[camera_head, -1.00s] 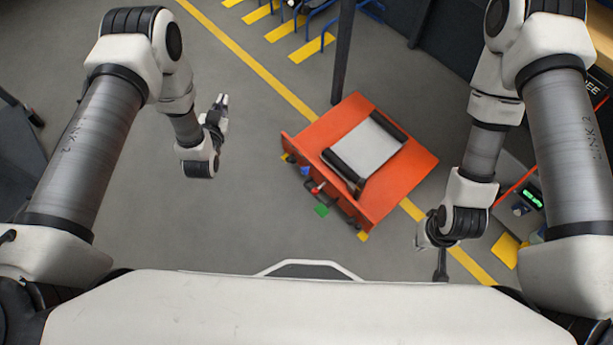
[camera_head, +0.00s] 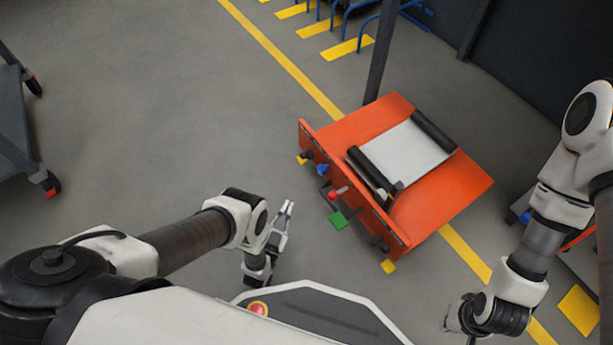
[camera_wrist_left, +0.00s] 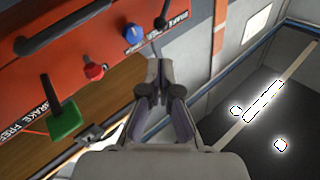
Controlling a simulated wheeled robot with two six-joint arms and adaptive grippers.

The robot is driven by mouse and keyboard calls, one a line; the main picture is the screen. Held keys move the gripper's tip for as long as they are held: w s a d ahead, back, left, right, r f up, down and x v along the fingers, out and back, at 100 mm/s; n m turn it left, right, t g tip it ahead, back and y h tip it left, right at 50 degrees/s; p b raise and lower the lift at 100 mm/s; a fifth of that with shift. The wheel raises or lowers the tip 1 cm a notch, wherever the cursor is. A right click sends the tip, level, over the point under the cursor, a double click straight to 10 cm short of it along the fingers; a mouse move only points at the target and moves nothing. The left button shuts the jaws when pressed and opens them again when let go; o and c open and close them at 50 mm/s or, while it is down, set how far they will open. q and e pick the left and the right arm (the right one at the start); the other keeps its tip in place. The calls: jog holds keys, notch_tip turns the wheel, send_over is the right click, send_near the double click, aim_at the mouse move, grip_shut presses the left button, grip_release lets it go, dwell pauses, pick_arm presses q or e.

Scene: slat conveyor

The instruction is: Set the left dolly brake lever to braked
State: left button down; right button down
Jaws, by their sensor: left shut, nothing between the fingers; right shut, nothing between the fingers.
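The orange dolly (camera_head: 452,207) stands right of centre in the head view. Its near side carries a row of controls. A small black lever (camera_head: 306,156) is at the left end of that row; it seems to be the black lever (camera_wrist_left: 157,50) beside a BRAKE label in the wrist view. Its setting is too small to tell. My left gripper (camera_head: 288,208) is shut and empty, in front of the dolly and apart from the lever. In the wrist view its fingers (camera_wrist_left: 165,72) point towards the panel. My right gripper (camera_head: 468,336) is shut, partly cut off at the lower edge.
Beside the lever are a blue knob (camera_head: 322,170), a red knob (camera_head: 334,194) and a green paddle (camera_head: 338,220). Another black lever (camera_head: 379,241) is further right. A dark post (camera_head: 381,50) stands behind the dolly. A grey cart (camera_head: 15,120) is far left. Floor between is clear.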

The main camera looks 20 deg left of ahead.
pick_arm(q)
jog(key=shift+r, duration=0.1)
jog(key=b, duration=0.8)
send_near(307, 156)
notch_tip(307, 156, down, 2)
jog(key=r+b+x, duration=0.1)
jog(key=x, duration=0.6)
jog(key=shift+d+b, duration=0.2)
jog(key=shift+b, duration=0.2)
jog(key=shift+a+r+n+g, duration=0.15)
jog(key=shift+n+g, duration=0.25)
jog(key=shift+n, duration=0.3)
